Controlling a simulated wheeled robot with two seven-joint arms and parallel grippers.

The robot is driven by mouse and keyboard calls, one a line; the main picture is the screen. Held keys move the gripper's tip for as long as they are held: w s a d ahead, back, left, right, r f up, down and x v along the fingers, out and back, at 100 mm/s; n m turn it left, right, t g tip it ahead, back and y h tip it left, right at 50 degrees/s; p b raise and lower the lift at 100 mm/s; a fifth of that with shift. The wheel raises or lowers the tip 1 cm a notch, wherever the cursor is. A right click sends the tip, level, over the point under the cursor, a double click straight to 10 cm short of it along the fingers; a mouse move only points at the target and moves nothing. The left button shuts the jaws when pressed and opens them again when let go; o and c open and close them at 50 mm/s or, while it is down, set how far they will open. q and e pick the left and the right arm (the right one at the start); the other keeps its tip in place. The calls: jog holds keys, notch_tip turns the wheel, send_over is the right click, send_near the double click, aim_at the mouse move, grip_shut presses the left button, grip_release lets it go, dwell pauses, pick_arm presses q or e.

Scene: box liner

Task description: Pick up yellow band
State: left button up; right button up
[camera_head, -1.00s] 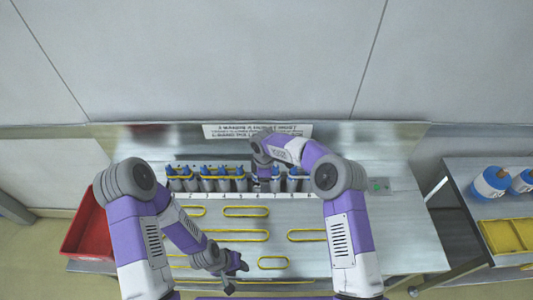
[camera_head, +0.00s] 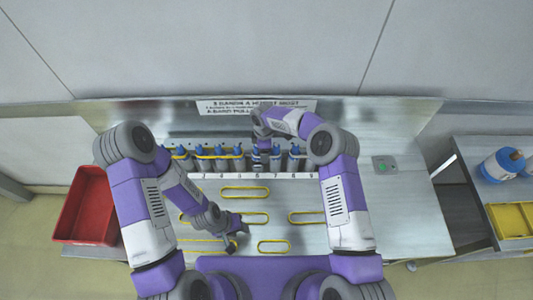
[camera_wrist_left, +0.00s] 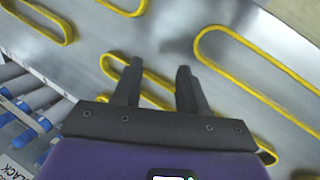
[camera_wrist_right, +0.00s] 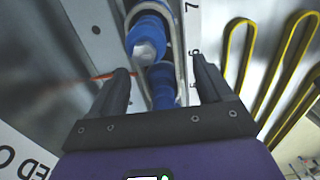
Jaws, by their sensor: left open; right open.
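Several yellow bands lie flat on the metal table (camera_head: 400,215), such as a middle band (camera_head: 245,187), a right band (camera_head: 307,212) and a front band (camera_head: 274,241). My left gripper (camera_head: 240,228) is open and empty above the left-middle bands. In the left wrist view a yellow band (camera_wrist_left: 155,76) shows behind and between its open fingers (camera_wrist_left: 159,66); a larger band (camera_wrist_left: 265,60) lies to the right. Contact cannot be told. My right gripper (camera_head: 262,137) is open over the row of blue-topped posts (camera_head: 220,155); in its wrist view blue tops (camera_wrist_right: 148,40) show between the fingers (camera_wrist_right: 160,64).
A red bin (camera_head: 85,210) stands left of the table. A side table at right holds a blue-and-white bottle (camera_head: 500,165) and a yellow tray (camera_head: 515,220). A numbered strip (camera_head: 290,175) runs before the posts. The table's right side is mostly bare.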

jog(key=c, duration=1.1)
